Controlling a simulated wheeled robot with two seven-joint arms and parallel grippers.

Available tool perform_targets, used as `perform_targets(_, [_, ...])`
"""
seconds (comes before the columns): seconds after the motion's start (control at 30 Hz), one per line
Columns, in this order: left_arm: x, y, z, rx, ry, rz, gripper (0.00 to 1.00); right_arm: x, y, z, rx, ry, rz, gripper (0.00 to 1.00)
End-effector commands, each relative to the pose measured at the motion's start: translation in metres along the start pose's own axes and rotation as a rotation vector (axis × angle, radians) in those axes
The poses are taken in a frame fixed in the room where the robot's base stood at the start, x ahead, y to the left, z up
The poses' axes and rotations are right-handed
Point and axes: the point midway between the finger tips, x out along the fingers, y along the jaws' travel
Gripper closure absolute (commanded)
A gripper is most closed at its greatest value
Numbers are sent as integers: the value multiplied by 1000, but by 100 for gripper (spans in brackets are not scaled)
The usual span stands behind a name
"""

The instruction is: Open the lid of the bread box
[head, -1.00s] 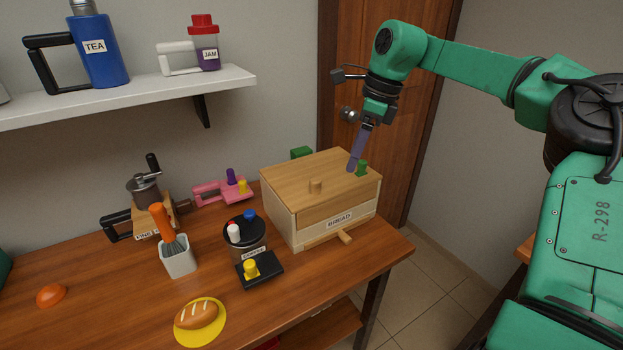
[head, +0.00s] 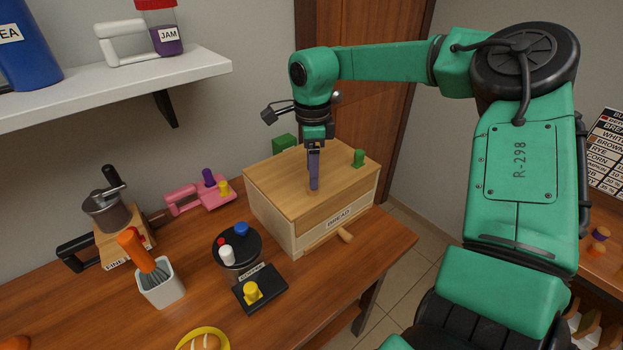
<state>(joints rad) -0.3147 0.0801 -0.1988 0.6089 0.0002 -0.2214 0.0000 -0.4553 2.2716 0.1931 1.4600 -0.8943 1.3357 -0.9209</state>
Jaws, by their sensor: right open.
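The bread box (head: 283,222) is a light wooden box labelled BREAD near the right edge of the table. Its flat wooden lid (head: 280,172) is shut on top. My right gripper (head: 314,187) points down over the middle of the lid, its purple fingers open. The fingertips are at the small wooden knob's place, and the knob is hidden by them. I cannot tell whether they touch it. My left gripper is not in view.
The shelf (head: 130,90) is at upper left.

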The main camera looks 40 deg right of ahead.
Motion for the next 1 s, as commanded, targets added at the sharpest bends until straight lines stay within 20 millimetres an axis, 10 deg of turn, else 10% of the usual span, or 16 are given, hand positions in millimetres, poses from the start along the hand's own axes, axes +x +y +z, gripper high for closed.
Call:
perform_targets(0.47, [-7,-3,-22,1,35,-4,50,38,0,0,1,-1,-1,31])
perform_targets(0.67, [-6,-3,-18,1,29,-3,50,38,0,0,1,-1,-1,100])
perform_targets(1.0, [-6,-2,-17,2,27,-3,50,37,0,0,0,-1,-2,100])
